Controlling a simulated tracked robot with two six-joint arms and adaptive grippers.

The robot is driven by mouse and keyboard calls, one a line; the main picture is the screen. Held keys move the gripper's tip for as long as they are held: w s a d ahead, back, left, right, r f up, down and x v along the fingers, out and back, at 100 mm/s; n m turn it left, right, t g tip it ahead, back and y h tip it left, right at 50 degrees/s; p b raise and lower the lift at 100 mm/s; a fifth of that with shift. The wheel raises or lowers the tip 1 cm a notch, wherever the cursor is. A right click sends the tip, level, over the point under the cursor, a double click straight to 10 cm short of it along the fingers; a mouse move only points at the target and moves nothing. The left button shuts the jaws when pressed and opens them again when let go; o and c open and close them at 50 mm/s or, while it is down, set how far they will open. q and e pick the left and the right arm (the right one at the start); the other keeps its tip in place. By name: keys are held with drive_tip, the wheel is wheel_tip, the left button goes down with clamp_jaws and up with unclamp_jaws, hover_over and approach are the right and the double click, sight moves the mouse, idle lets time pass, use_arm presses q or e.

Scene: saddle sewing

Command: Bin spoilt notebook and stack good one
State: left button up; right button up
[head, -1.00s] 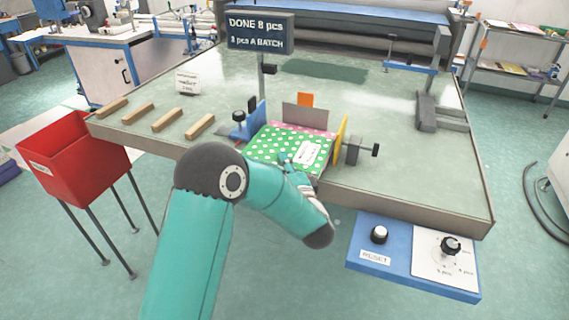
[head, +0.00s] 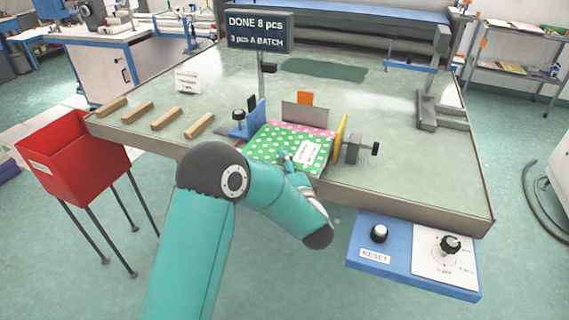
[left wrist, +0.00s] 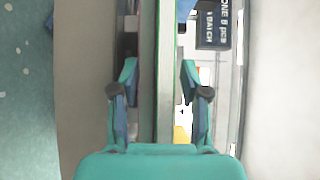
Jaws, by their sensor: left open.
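A green notebook with white dots (head: 262,142) and a white label lies at the table's front edge, between a blue stop and a yellow plate. A pink dotted strip (head: 318,132) shows along its far side; I cannot tell whether it is a second notebook. My left gripper (head: 286,157) is open at the notebook's near side, partly hidden by my arm. In the left wrist view its fingers (left wrist: 158,85) stand apart on either side of a pale, green-lined edge, probably the notebook's. Contact is unclear. A red bin (head: 60,172) stands left of the table. My right gripper is out of view.
Several wooden strips (head: 166,118) lie on the table's left side. A sign on a post (head: 260,33) reads "DONE 8 pcs". A blue panel with knobs (head: 395,250) hangs at the front right. The table's right front (head: 420,180) is clear.

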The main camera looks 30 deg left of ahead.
use_arm(q)
drive_tip(key=shift+s, duration=0.1)
drive_tip(key=s+d, duration=0.2)
drive_tip(key=s, duration=0.7)
drive_tip(key=shift+s+d, duration=0.15)
drive_tip(key=shift+s, duration=0.15)
idle(1.0)
idle(0.4)
wheel_tip(320, 180, down, 18)
drive_tip(key=d+f+m+g+h, duration=0.1)
drive_tip(key=d+m+h, duration=0.1)
drive_tip(key=h, duration=0.4)
drive_tip(key=s+d+f+n+g+h, duration=0.2)
drive_tip(key=s+d+f+n+h, duration=0.15)
drive_tip(key=d+f+h, duration=0.4)
drive_tip(key=s+d+f+n+g+h, duration=0.2)
drive_tip(key=s+d+f+n+g, duration=0.1)
drive_tip(key=s+d, duration=0.3)
drive_tip(key=s+d+f+n+g+h, duration=0.3)
drive_tip(key=s+d+f+n+g, duration=0.1)
drive_tip(key=s, duration=0.5)
drive_tip(key=shift+d+n+g, duration=0.3)
drive_tip(key=shift+d+n, duration=0.35)
drive_tip(key=shift+d, duration=0.55)
